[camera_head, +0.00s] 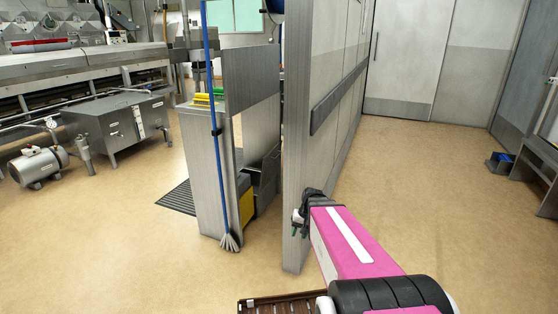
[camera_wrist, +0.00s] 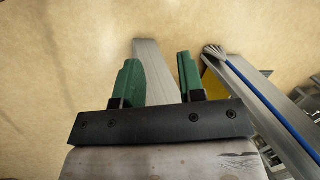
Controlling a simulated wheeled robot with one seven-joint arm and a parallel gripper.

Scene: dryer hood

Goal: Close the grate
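No part is plainly marked as the grate. A tall grey metal panel (camera_head: 303,110) stands upright in the middle of the head view. Its near edge also shows in the wrist view as a grey strip (camera_wrist: 147,52). My gripper (camera_head: 298,222) is at the lower part of this edge, partly hidden by my wrist. In the wrist view my gripper (camera_wrist: 157,66) has its two green fingers apart, with the panel strip seen between them. I cannot tell whether either finger touches it.
A blue-handled mop (camera_head: 218,150) stands against a shorter metal partition (camera_head: 207,180) left of the panel. A dark slatted mat (camera_head: 177,198) lies on the floor behind. Machinery and a pump (camera_head: 38,166) stand at left. The floor at right is open (camera_head: 405,175).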

